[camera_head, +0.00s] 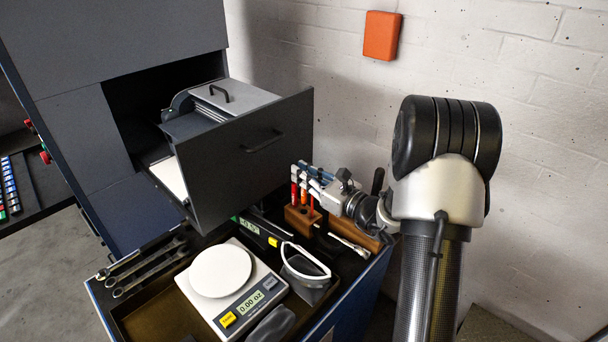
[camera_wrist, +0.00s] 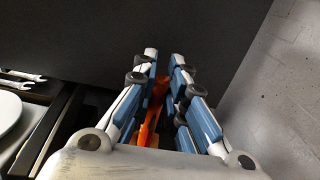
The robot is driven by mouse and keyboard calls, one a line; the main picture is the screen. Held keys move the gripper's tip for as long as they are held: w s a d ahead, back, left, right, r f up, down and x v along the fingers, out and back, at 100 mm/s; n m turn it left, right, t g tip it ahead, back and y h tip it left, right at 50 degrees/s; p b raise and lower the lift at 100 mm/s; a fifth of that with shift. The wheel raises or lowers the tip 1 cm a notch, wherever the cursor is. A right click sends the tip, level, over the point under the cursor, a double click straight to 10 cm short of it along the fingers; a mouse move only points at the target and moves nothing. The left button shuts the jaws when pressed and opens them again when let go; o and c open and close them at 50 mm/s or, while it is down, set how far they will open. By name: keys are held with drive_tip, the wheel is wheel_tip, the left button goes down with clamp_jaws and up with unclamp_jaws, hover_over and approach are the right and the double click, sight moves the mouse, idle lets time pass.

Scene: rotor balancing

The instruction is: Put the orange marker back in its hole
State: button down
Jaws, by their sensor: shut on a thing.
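My gripper (camera_head: 304,172) is at the small wooden block (camera_head: 302,221), with its fingers just above it, beside the open drawer front. In the wrist view my gripper (camera_wrist: 164,66) has its fingers close around an orange marker (camera_wrist: 149,124), which shows as an orange strip between them. I cannot tell whether the held marker's lower end is inside a hole.
A grey drawer (camera_head: 240,160) stands open close to my gripper's left. A white brick wall (camera_head: 520,130) rises behind.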

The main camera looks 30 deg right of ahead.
drive_tip(key=shift+f, duration=0.1)
drive_tip(key=shift+f+b, duration=1.75)
drive_tip(key=shift+f, duration=0.3)
drive_tip(key=shift+f, duration=0.15)
drive_tip(key=c, duration=1.6)
unclamp_jaws()
drive_tip(key=shift+o, duration=0.2)
drive_tip(key=v, duration=1.2)
